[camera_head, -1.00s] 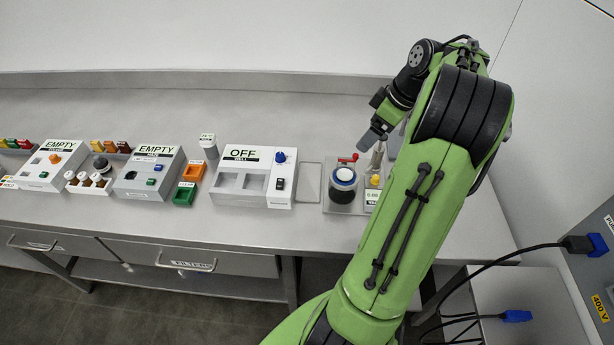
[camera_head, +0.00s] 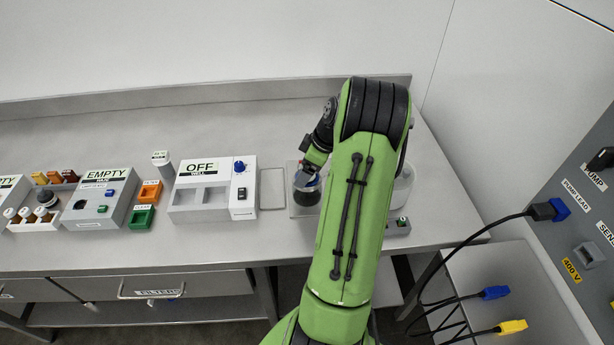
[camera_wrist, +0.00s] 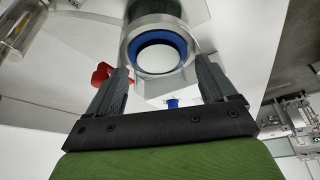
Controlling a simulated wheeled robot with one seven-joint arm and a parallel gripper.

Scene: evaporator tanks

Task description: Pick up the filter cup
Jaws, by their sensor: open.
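The filter cup appears to be the clear round piece with a blue ring and pale disc (camera_wrist: 160,50) in the wrist view. It sits on a dark jar-like holder (camera_head: 305,194) on the bench in the head view, where my arm hides most of its top. My gripper (camera_wrist: 161,64) is open, with one finger on each side of the cup's near edge. I cannot tell whether the fingers touch it. In the head view my gripper (camera_head: 311,168) is low over the holder.
A red handle (camera_wrist: 102,73) is close beside the left finger in the wrist view. A clear vessel (camera_head: 403,185) stands right of my arm. Left of the holder are a flat rectangular frame (camera_head: 272,189) and the box marked OFF (camera_head: 204,192). The bench behind is clear.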

